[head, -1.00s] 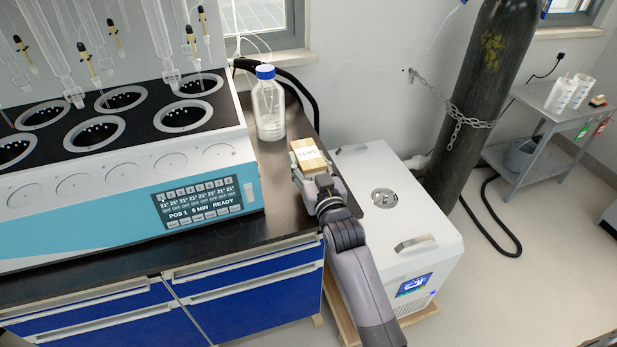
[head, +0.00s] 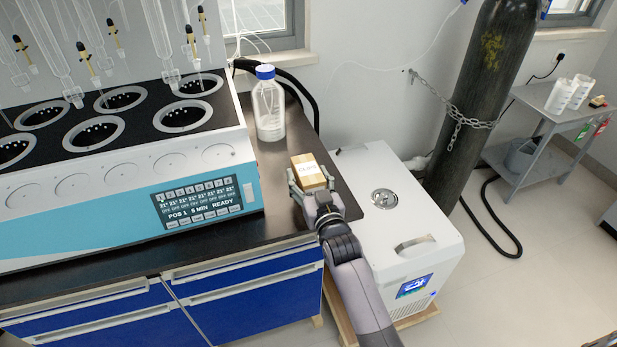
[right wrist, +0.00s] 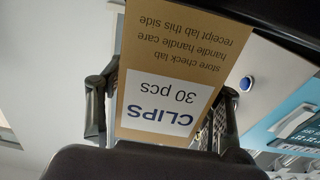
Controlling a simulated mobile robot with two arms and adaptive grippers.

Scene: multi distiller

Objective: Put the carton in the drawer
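The carton (head: 308,170) is a small tan box with a white label, near the right end of the dark bench top. In the right wrist view the carton (right wrist: 180,60) shows the words CLIPS and 30 pcs, upside down. My right gripper (head: 311,183) has one finger on each side of the carton and is shut on it. The fingers also flank it in the right wrist view (right wrist: 163,112). Whether the carton touches the bench is hard to tell. The blue drawers (head: 255,303) under the bench are all closed, with pale handles. My left gripper is not in view.
A clear bottle with a blue cap (head: 268,105) stands behind the carton. A large distiller (head: 110,180) fills the left of the bench. A white chiller box (head: 395,225) stands right of the bench, with a dark gas cylinder (head: 485,90) behind it.

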